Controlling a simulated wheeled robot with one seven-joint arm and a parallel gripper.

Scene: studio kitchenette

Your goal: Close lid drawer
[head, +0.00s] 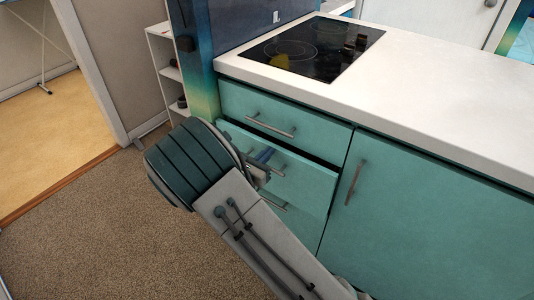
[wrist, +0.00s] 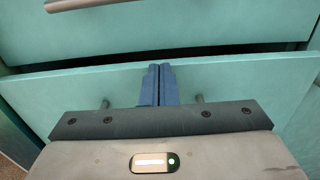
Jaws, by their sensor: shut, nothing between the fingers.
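The drawer (head: 308,180) with the teal front is the second one down in the cabinet and stands slightly open, with a dark gap above its front. Its front also shows in the wrist view (wrist: 235,80). My gripper (wrist: 158,68) has its blue fingers shut together with nothing between them. The fingers lie against or just before the drawer front, near its top edge; whether they touch cannot be told. In the head view my gripper (head: 266,156) is at the drawer's handle, partly hidden by my arm. The handle's middle is hidden behind my gripper in the wrist view.
A closed top drawer (head: 290,112) with a bar handle is directly above. A cabinet door (head: 430,215) is shut on the right. The white counter (head: 430,95) holds a black cooktop (head: 300,48). Carpet (head: 90,220) is clear on the left.

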